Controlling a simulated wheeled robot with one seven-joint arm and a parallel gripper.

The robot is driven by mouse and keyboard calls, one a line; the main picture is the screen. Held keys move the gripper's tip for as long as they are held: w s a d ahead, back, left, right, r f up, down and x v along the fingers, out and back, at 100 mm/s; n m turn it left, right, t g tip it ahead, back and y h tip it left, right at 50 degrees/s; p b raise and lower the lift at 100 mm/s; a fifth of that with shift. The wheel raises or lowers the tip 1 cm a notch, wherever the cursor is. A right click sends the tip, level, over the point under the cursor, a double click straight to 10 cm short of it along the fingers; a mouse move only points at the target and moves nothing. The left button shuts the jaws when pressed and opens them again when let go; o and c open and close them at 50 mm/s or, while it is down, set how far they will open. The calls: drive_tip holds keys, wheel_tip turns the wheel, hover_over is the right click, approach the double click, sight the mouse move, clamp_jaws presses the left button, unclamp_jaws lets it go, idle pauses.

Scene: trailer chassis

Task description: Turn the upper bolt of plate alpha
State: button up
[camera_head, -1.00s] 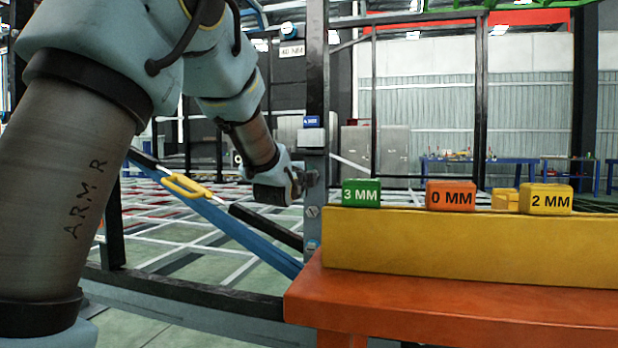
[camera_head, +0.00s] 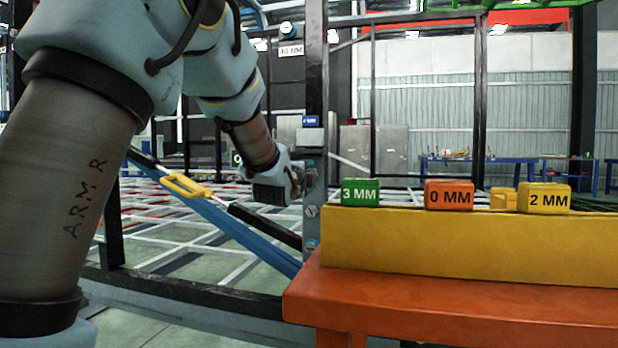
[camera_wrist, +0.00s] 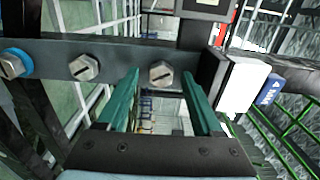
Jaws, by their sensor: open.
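A dark steel plate (camera_wrist: 120,52) runs across the wrist view, with slotted hex bolts in a row. The bolt nearest the white block, the upper bolt (camera_wrist: 161,74), appears between the two teal fingers of my gripper (camera_wrist: 163,76). The fingers are open, with a gap on both sides of the bolt head. A second bolt (camera_wrist: 84,68) and a blue-ringed one (camera_wrist: 14,63) lie to the left, outside the fingers. In the head view my gripper (camera_head: 303,178) is at the upright post, and its wrist hides the upper bolt. A lower bolt (camera_head: 311,211) shows below it.
A white block (camera_wrist: 243,85) and a blue block (camera_wrist: 268,91) sit close right of the fingers in the wrist view. In the head view an orange bench (camera_head: 440,305) carries a yellow beam (camera_head: 470,240) with labelled blocks. A blue strap (camera_head: 235,235) slants below my wrist.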

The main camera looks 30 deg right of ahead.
drive_tip(key=p+v, duration=0.1)
drive_tip(key=v, duration=0.9)
drive_tip(key=shift+s+a, duration=0.3)
